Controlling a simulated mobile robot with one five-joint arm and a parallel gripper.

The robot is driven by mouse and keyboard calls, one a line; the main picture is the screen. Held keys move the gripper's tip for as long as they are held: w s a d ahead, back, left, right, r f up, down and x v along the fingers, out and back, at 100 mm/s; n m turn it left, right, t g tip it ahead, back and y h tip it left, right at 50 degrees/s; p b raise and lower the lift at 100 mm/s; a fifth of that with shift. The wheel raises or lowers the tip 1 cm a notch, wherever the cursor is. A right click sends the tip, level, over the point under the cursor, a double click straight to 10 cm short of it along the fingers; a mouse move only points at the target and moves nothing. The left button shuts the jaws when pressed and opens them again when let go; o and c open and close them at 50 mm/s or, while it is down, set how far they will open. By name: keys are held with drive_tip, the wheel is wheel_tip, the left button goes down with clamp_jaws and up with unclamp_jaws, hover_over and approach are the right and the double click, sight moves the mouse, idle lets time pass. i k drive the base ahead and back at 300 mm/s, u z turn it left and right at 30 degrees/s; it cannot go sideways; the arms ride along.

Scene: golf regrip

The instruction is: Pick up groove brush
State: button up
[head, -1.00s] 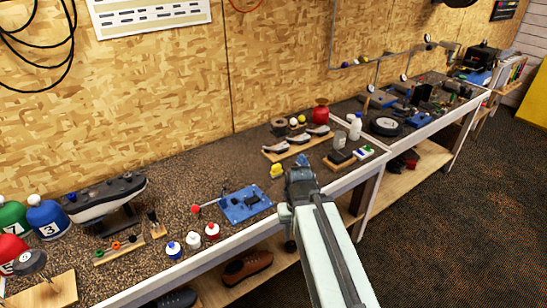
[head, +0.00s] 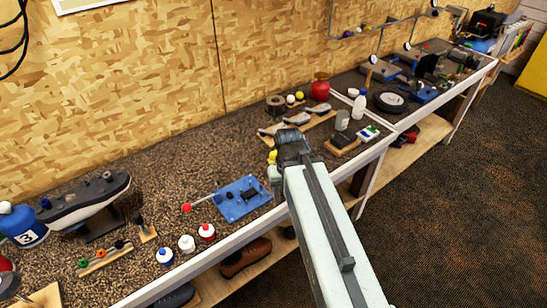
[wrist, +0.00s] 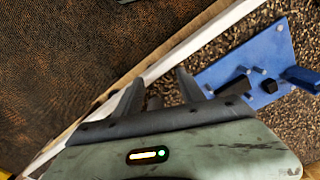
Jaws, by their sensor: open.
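I cannot pick out the groove brush for certain. A dark block (head: 344,140) on a tan base lies on the bench right of my gripper, and a small dark upright piece (head: 138,218) stands on a wooden base at the left; neither is clearly a brush. My gripper (head: 290,138) is over the bench's front part in the head view, its fingertips hard to see there. In the wrist view my gripper (wrist: 158,88) has its two fingers apart with nothing between them, pointing across the bench's front edge.
A blue plate (head: 231,208) with a red-knobbed lever lies left of my gripper; it also shows in the wrist view (wrist: 225,72). Small capped bottles (head: 187,244) line the front edge.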

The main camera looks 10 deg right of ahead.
sight(272, 160)
drive_tip(key=u, duration=0.05)
drive_tip(key=k, duration=0.5)
drive_tip(key=u, duration=3.65)
drive_tip(key=k, duration=1.85)
drive_tip(key=z, duration=1.25)
drive_tip(key=i, duration=1)
drive_tip(key=u, duration=0.05)
